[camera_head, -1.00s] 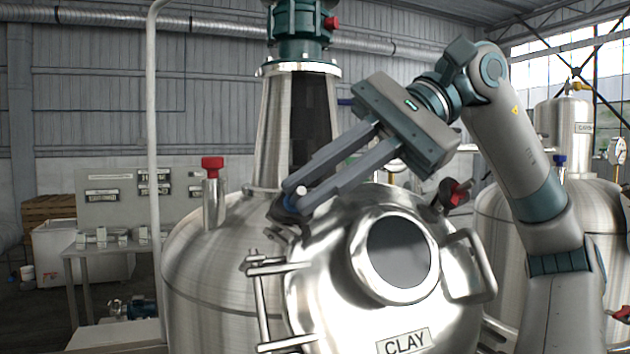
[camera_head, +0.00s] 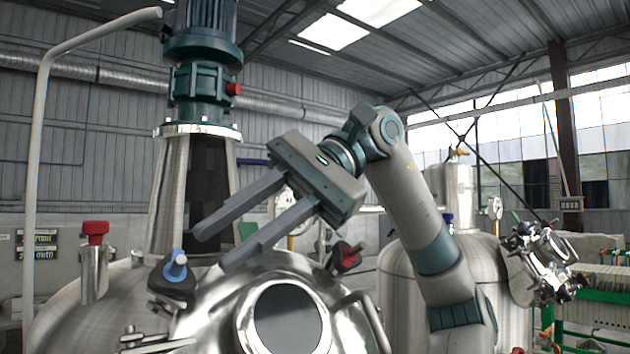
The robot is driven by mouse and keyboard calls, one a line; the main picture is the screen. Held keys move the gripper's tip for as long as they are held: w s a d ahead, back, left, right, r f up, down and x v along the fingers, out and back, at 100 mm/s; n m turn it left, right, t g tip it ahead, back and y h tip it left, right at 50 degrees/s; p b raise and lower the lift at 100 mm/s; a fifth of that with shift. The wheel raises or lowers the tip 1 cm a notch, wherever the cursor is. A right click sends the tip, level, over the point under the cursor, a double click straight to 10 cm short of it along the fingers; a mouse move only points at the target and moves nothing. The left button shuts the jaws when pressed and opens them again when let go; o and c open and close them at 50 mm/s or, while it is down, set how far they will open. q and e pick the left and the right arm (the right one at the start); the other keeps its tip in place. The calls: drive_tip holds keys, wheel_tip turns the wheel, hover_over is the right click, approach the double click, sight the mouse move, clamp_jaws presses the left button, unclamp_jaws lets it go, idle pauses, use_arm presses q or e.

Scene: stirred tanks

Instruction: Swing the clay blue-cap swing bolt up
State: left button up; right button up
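The clay tank's domed lid (camera_head: 225,310) fills the bottom, with a round dark glass port (camera_head: 287,318) in it. The swing bolt with the blue cap (camera_head: 175,266) stands at the lid's upper left edge, its cap pointing up and slightly tilted, over a dark lug. My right gripper (camera_head: 212,250) is open, its two long fingers apart and empty. Its fingertips are up and to the right of the blue cap and look clear of it. The tank's name plate is out of view. My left gripper is not in view.
A red-capped bolt (camera_head: 345,257) sits at the lid's upper right edge. A red-capped fitting (camera_head: 95,255) rises from the tank at left. The agitator tower (camera_head: 165,190) stands behind my fingers. A second tank (camera_head: 400,285) is behind my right arm.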

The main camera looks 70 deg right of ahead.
drive_tip(key=b+v, duration=0.1)
drive_tip(key=v, duration=1.2)
drive_tip(key=shift+s+r, duration=0.2)
drive_tip(key=shift+r, duration=0.1)
